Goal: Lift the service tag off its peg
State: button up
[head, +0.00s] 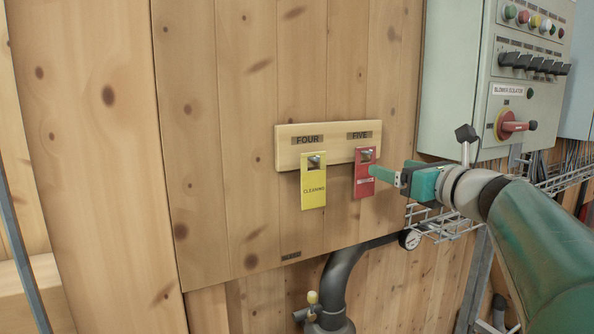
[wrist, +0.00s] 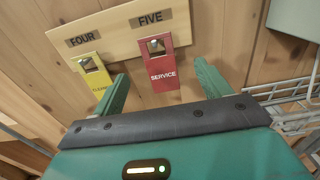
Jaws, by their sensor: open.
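The red service tag (head: 364,177) hangs on a peg under the label FIVE, on the right of a pale wooden board (head: 290,153). In the wrist view the service tag (wrist: 161,68) reads SERVICE, with the peg through its top hole. A yellow cleaning tag (head: 313,190) hangs beside it under FOUR; it also shows in the wrist view (wrist: 94,73). My gripper (head: 375,172) is at the red tag's right in the head view. In the wrist view my gripper (wrist: 163,82) is open, its two green fingers on either side of the red tag's lower part. Contact cannot be told.
A grey control box (head: 500,75) with buttons and a red isolator knob is on the wall at the right. The plank wall left of the tags is clear.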

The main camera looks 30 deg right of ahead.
aim_at(371, 161)
jog(key=w, duration=0.7)
jog(key=shift+w+d, duration=0.2)
jog(key=shift+w, duration=0.2)
jog(key=shift+c, duration=0.5)
jog(key=shift+r, duration=0.1)
jog(key=c, duration=0.9)
